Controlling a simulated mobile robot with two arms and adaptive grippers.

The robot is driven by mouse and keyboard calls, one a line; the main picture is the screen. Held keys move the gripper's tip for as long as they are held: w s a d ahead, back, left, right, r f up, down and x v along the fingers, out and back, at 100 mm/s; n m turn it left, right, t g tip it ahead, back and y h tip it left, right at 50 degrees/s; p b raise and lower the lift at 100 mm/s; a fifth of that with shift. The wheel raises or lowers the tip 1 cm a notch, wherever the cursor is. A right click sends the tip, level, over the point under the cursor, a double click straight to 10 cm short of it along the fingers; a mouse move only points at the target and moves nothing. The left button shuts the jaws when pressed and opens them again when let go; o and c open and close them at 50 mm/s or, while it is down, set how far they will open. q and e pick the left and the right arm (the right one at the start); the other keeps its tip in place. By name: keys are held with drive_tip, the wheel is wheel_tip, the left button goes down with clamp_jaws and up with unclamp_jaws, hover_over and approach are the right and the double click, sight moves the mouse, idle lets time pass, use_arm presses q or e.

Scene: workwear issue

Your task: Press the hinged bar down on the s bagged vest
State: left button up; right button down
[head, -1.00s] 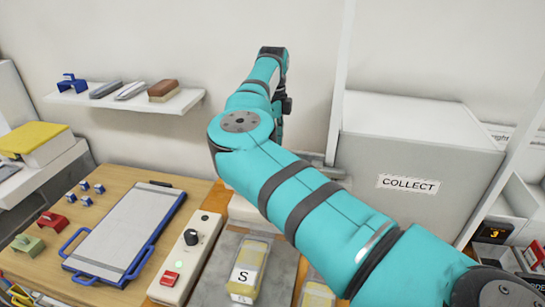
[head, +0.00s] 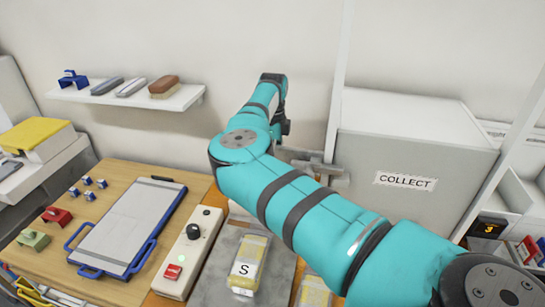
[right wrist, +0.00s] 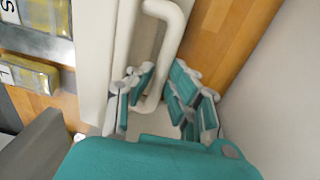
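The S bagged vest (head: 247,254), a yellow pack with an S label, lies on a grey plate (head: 216,277) in the head view. It also shows at the top left of the right wrist view (right wrist: 45,12). A long cream bar (right wrist: 95,65) with a curved handle (right wrist: 172,45) is in the right wrist view, beside the vest; I take it for the hinged bar. My right gripper (right wrist: 160,100) is open, its fingers apart on either side of the handle's lower end. I cannot tell whether they touch it. My left gripper is not in view.
A cream control box (head: 190,255) with a black knob and red switch stands left of the plate. Further left is a blue-framed board (head: 125,225). A grey COLLECT box (head: 420,145) stands behind my right arm. Another yellow pack (head: 313,292) lies at the front.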

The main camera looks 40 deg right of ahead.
idle(0.3)
drive_tip(key=shift+s+a+r+b, duration=0.1)
drive_tip(key=shift+s+a+b, duration=0.9)
drive_tip(key=shift+a, duration=0.2)
drive_tip(key=shift+w, duration=0.1)
drive_tip(key=shift+d, duration=0.1)
drive_tip(key=c, duration=1.6)
unclamp_jaws()
drive_tip(key=shift+c, duration=0.2)
drive_tip(key=shift+o, duration=0.4)
drive_tip(key=shift+r, duration=0.1)
